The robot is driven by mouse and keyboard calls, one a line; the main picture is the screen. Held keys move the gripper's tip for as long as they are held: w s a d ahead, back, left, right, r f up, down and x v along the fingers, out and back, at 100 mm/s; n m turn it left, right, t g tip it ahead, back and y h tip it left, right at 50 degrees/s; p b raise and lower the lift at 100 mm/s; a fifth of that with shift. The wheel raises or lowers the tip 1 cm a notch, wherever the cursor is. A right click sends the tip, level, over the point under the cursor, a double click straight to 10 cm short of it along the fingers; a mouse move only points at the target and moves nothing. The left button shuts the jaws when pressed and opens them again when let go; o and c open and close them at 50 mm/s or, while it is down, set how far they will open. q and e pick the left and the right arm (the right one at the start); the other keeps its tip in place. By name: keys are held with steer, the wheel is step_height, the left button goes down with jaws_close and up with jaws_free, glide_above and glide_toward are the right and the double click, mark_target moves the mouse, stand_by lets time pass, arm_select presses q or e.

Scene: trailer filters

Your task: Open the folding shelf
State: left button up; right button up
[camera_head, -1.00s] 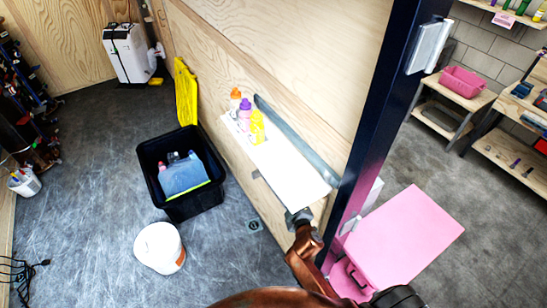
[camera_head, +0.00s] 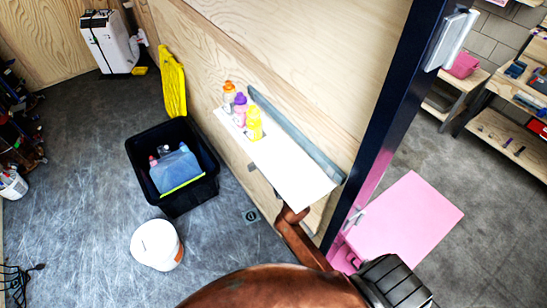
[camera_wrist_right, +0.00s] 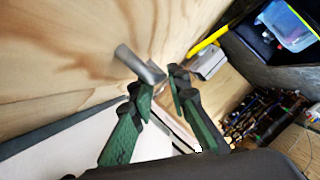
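The folding shelf (camera_head: 290,172) is a white board on the plywood wall, lying out flat from it, with a grey metal strip (camera_head: 295,133) along its wall side. Orange-, purple- and yellow-topped bottles stand at its far end. My brown right arm reaches up to the shelf's near end, and its gripper is hidden beneath the board in the head view. In the right wrist view the green fingers (camera_wrist_right: 160,82) are apart with nothing clearly between them. A grey metal piece (camera_wrist_right: 140,63) on the wood lies just beyond the fingertips. My left gripper is not in view.
A dark post (camera_head: 385,120) and a pink cabinet (camera_head: 405,220) are at right. Floor at left is open.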

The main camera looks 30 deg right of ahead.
steer(key=shift+x, duration=1.4)
steer(key=shift+c, duration=0.4)
jaws_close()
